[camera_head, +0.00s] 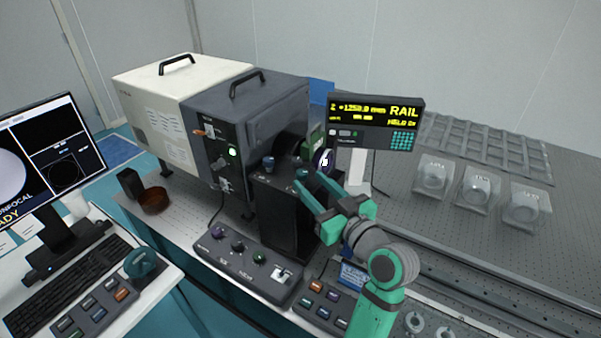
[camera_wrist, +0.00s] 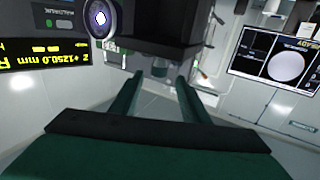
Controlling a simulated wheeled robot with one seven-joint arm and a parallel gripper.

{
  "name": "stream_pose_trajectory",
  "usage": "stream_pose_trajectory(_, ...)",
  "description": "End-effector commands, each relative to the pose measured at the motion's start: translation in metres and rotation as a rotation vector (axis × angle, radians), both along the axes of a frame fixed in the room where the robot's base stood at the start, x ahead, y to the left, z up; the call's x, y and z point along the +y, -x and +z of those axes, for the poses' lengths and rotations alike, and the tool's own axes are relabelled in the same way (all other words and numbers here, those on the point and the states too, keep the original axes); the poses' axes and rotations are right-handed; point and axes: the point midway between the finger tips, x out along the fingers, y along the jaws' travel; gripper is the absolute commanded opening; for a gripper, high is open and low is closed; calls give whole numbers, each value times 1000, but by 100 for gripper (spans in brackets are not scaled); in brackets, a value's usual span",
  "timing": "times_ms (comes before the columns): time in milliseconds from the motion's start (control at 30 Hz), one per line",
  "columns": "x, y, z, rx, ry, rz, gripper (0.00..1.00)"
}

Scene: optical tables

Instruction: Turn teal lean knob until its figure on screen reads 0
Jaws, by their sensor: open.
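A small teal knob (camera_head: 302,174) stands on top of the black block (camera_head: 278,215), close to my fingertips; I take it for the lean knob. In the wrist view a dull grey-teal stub (camera_wrist: 160,68) shows just beyond and between the fingertips, probably the same knob. My gripper (camera_head: 311,181) is open, its teal fingers reaching left at the block's top. The wrist view shows the fingers apart (camera_wrist: 159,80) with nothing held. The rail screen (camera_head: 375,108) reads about +1250.0 mm on its top line; its smaller lower figures are too small to read. It appears upside down in the wrist view (camera_wrist: 45,55).
A blue knob (camera_head: 268,162) sits on the block's left. The dark instrument housing (camera_head: 255,100) rises behind left. A knob panel (camera_head: 245,258) lies in front.

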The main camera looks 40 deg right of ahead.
Motion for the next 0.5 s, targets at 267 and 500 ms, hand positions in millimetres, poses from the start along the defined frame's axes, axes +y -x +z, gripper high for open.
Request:
stream_pose_trajectory(267,-7,-40,0,0,0,-6,42)
stream_pose_trajectory(500,-5,-56,0,0,0,0,42)
